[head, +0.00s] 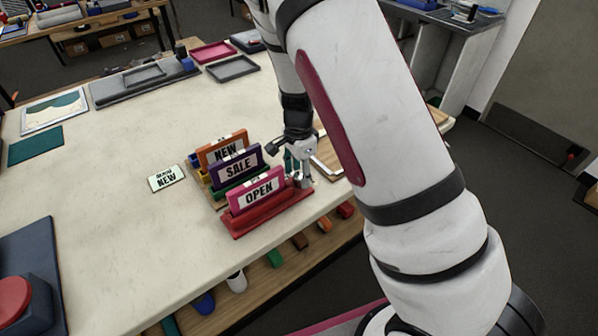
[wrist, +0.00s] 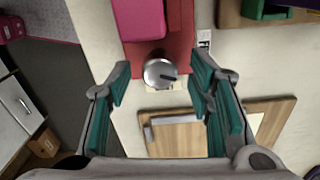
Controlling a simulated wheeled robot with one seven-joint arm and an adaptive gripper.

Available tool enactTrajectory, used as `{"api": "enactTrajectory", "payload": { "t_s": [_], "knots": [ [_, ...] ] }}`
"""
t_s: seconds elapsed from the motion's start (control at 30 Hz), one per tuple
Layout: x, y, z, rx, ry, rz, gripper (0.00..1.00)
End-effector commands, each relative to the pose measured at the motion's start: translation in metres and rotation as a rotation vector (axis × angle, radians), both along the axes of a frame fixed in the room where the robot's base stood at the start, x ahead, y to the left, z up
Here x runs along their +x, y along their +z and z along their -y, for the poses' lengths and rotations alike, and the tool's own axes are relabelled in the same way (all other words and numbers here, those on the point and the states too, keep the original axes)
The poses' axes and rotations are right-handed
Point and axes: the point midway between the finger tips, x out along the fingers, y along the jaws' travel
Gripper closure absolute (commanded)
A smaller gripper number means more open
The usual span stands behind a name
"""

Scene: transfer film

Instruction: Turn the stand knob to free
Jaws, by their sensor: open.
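The stand knob (wrist: 158,73) is a round silver knob with a dark pointer mark toward the right. It sits at the end of the red stand base (wrist: 184,25) in the wrist view. The red stand (head: 272,216) holds a pink OPEN sign (head: 257,191) in the head view. My gripper (wrist: 162,80) is open, with a teal-padded finger on each side of the knob and a visible gap to both.
Orange NEW (head: 222,149) and purple SALE (head: 236,165) signs stand close behind. A small NEW card (head: 166,178) lies to their left. A wooden board (wrist: 180,137) lies near the knob. The table's front edge is close; its left middle is clear.

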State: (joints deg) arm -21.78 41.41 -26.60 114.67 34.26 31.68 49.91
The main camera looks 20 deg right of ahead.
Motion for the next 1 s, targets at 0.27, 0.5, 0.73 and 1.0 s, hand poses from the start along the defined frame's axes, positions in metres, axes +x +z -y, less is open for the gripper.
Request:
{"api": "enactTrajectory", "payload": {
  "t_s": [0.27,0.5,0.73,1.0],
  "knots": [
    [0.0003,-0.0015,-0.0002,0.0,0.0,0.001,0.53],
    [0.0004,-0.0014,-0.0003,0.0,0.0,0.001,1.0],
    [0.0003,-0.0014,-0.0003,0.002,0.073,0.001,1.0],
    [0.0001,-0.0015,-0.0001,0.002,0.362,0.0,1.0]
  ]
}}
